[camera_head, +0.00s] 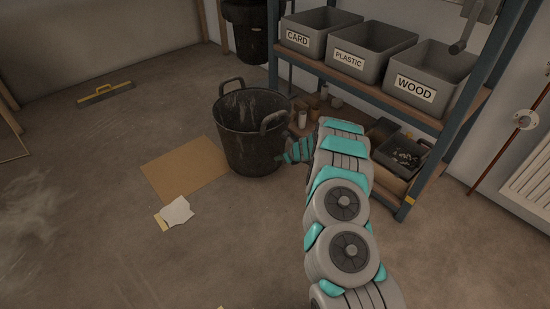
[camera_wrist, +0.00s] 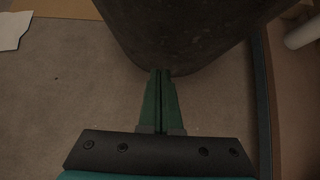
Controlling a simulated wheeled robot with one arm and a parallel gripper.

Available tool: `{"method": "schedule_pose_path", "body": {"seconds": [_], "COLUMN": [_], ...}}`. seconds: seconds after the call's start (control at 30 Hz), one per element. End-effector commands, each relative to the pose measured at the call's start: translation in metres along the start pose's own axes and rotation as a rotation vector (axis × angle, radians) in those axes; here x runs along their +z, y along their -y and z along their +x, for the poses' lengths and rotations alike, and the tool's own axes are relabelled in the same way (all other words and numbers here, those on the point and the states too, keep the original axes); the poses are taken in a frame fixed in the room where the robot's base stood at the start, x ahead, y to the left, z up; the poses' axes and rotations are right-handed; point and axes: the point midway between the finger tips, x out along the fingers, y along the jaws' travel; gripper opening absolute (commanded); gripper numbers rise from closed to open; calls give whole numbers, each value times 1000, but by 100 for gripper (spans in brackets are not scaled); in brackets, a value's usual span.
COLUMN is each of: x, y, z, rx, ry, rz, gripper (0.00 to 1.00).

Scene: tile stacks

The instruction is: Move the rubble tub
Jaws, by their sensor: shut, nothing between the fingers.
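The rubble tub (camera_head: 240,140) is a black, dusty bucket with two loop handles, upright on the floor in the middle of the head view. Its lower wall fills the top of the wrist view (camera_wrist: 185,25). My gripper (camera_head: 284,157) is at the right side of the tub, low on its wall. In the wrist view my gripper's two green fingers (camera_wrist: 161,72) are together with nothing between them, and their tips meet the tub's lower edge in the picture. I cannot tell whether they touch it.
A cardboard sheet (camera_head: 180,170) lies left of the tub, with a white scrap (camera_head: 175,212) by it. A shelf rack (camera_head: 405,205) with bins marked CARD, PLASTIC and WOOD stands at right. The left floor is mostly clear.

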Motion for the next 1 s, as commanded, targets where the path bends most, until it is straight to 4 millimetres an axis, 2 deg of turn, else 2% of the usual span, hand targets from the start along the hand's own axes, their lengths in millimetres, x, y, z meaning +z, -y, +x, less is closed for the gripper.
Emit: {"method": "schedule_pose_path", "body": {"seconds": [0.07, 0.6, 0.8, 1.0], "x": [-10, -7, -10, -10], "y": [8, 7, 7, 6], "z": [-9, -93, -107, -111], "rx": [-2, -1, 0, 1], "ry": [3, 5, 0, 0], "rz": [1, -1, 0, -2], "gripper": [0, 0, 0, 0]}}
